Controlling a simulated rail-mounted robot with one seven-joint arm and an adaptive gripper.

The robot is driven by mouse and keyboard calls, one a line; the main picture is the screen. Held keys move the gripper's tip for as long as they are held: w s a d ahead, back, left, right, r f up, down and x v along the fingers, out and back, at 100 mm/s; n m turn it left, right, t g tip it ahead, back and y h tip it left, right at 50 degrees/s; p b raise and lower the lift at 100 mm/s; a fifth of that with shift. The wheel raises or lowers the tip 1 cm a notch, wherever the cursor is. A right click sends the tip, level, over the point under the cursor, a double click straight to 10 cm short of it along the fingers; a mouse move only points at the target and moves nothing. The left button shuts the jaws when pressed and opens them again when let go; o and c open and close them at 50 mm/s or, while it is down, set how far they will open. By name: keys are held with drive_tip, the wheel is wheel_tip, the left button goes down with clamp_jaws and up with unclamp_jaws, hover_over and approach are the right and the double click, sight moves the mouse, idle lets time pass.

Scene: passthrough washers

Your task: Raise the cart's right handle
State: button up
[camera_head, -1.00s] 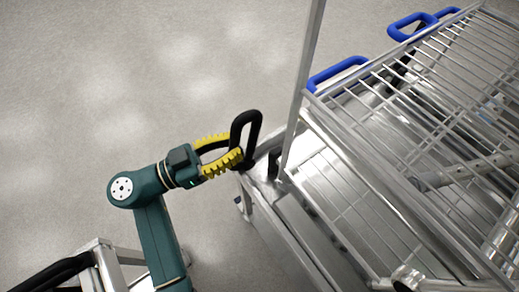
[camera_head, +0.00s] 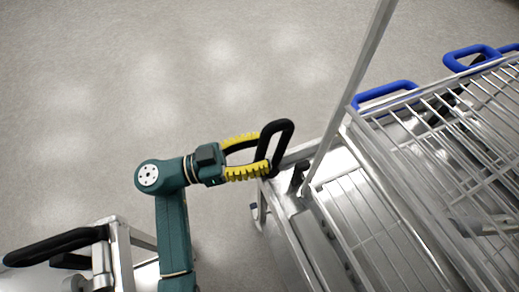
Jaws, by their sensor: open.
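The black loop handle (camera_head: 290,139) stands raised at a tilt at the near left corner of a metal cart (camera_head: 285,222). My gripper (camera_head: 264,156), with ribbed yellow fingers, comes from the left at the handle. Its fingers are apart, and the fingertips are at the left side and base of the loop. The lower finger overlaps the loop's base in the picture. I cannot tell whether either finger touches the handle.
A slanted metal post (camera_head: 352,90) rises just right of the handle. A wire rack (camera_head: 440,150) and blue handles (camera_head: 385,93) lie to the right. Another black handle (camera_head: 55,246) on a metal frame is at lower left. Bare floor (camera_head: 150,70) fills the upper left.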

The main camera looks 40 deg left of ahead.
drive_tip(key=r+v, duration=0.1)
drive_tip(key=v, duration=0.6)
drive_tip(key=shift+s+a+f, duration=0.15)
drive_tip(key=shift+s+f, duration=0.1)
drive_tip(key=shift+f, duration=0.2)
